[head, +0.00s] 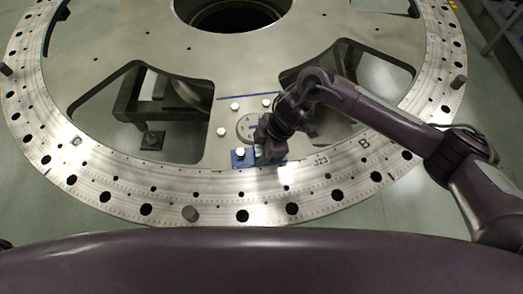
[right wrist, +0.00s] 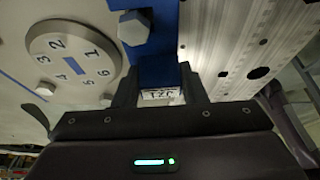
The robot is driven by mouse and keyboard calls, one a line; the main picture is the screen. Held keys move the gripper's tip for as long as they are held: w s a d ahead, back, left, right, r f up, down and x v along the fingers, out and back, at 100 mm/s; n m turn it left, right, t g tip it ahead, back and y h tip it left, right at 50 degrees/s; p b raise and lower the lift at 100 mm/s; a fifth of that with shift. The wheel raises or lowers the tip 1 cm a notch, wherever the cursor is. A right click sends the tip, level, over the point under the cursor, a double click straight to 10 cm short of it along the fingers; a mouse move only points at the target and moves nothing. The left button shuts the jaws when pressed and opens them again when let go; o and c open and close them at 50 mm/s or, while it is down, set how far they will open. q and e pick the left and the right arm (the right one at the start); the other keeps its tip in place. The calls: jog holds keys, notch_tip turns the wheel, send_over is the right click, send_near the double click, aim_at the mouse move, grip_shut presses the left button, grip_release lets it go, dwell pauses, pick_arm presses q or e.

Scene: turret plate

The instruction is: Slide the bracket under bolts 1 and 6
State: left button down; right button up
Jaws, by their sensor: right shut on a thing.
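The blue bracket (head: 248,163) lies at the inner edge of the ring, at the near end of the plate's middle web; it shows in the right wrist view (right wrist: 152,58). My right gripper (head: 268,150) is shut on its labelled block, with a finger on each side (right wrist: 161,92). A pale bolt head (right wrist: 133,27) overlaps the bracket's edge in the wrist view, on the side of numeral 1 of the round number disc (right wrist: 72,60). Another bolt (right wrist: 107,98) shows beside my finger, close to the bracket. Whether the bolts clamp the bracket, I cannot tell. My left gripper is out of view.
More pale bolts (head: 235,106) stand around the disc. Large cut-outs (head: 185,135) open in the turret plate (head: 150,40) on both sides of the web. The ring has many holes and a few upright pins (head: 190,213).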

jog(key=shift+w, duration=0.2)
dwell(0.6)
jog(key=o, duration=1.3)
jog(key=shift+f, duration=0.1)
jog(key=shift+r+p, duration=1.5)
jog(key=shift+p, duration=0.15)
jog(key=shift+s+r+p, duration=0.15)
jog(key=shift+r+p, duration=0.2)
jog(key=shift+p, duration=0.05)
jog(key=s+r+p, duration=0.3)
jog(key=r+p, duration=0.2)
jog(key=p, duration=0.1)
jog(key=shift+s+d+r, duration=0.2)
jog(key=shift+s+d, duration=0.1)
jog(key=shift+s, duration=0.1)
